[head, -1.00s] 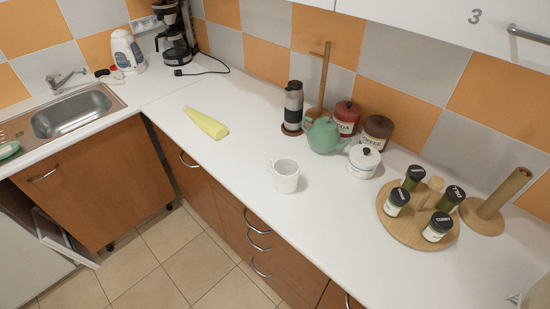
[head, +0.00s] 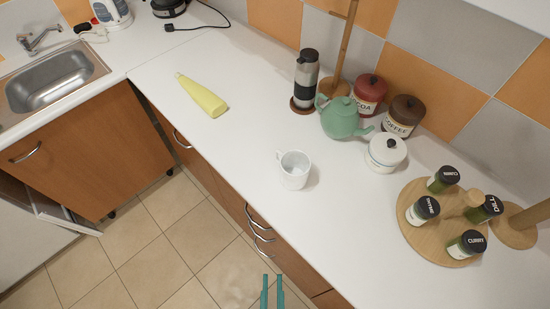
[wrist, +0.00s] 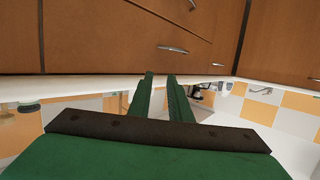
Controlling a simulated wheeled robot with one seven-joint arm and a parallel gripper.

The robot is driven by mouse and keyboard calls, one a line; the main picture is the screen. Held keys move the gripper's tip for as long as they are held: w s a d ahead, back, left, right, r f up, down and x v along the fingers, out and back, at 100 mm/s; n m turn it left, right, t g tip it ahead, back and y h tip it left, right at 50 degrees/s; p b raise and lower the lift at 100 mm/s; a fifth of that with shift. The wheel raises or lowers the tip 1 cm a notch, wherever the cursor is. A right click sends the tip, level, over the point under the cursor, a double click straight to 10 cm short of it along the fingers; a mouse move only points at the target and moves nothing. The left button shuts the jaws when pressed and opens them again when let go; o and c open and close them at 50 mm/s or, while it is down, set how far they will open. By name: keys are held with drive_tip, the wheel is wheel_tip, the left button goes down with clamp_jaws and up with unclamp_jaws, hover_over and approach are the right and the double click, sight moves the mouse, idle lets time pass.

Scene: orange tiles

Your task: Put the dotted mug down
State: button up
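A white mug (head: 295,170) stands upright on the white counter (head: 235,145), near its front edge, with its handle to the left. Dots on it are too faint to tell. My gripper (head: 272,278) shows at the bottom of the head view as two thin teal fingers, below and apart from the mug. In the wrist view my gripper (wrist: 160,76) has a gap between its fingers and nothing in it. The mug does not show in the wrist view.
A green teapot (head: 341,119), a lidded white pot (head: 386,153) and a dark flask (head: 306,75) stand behind the mug. A round wooden spice rack (head: 440,240) is at right. A yellow bottle (head: 203,96) lies at left. The counter around the mug is clear.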

sight(290, 167)
drive_tip(key=w+a+f+m+g, duration=0.1)
drive_tip(key=w+a+f+g, duration=0.15)
drive_tip(key=a, duration=0.45)
drive_tip(key=w+a+f+m+g, duration=0.1)
drive_tip(key=a+f+m, duration=0.1)
drive_tip(key=a+f, duration=0.35)
drive_tip(key=w+a+r+m+g+h, duration=0.2)
drive_tip(key=w+a+r, duration=0.1)
drive_tip(key=w+a, duration=0.55)
drive_tip(key=w+d+r+m+g+h, duration=0.1)
drive_tip(key=w+d+r, duration=0.2)
drive_tip(key=w+r, duration=0.2)
drive_tip(key=w+d+r+m+g+h, duration=0.1)
drive_tip(key=w+d+r+m, duration=0.1)
drive_tip(key=w+r, duration=0.4)
drive_tip(key=w+d+r+m+g+h, duration=0.1)
drive_tip(key=w+d+r+h, duration=0.1)
drive_tip(key=w+r, duration=0.3)
drive_tip(key=shift+w+d+r, duration=0.1)
drive_tip(key=shift+d, duration=0.35)
drive_tip(key=shift+w+d+r, duration=0.1)
drive_tip(key=shift+d, duration=0.3)
drive_tip(key=d+r+m+g+h, duration=0.2)
drive_tip(key=d+r, duration=0.3)
drive_tip(key=x, duration=1)
drive_tip(key=shift+w+d+f, duration=0.1)
drive_tip(key=shift+w+d, duration=0.15)
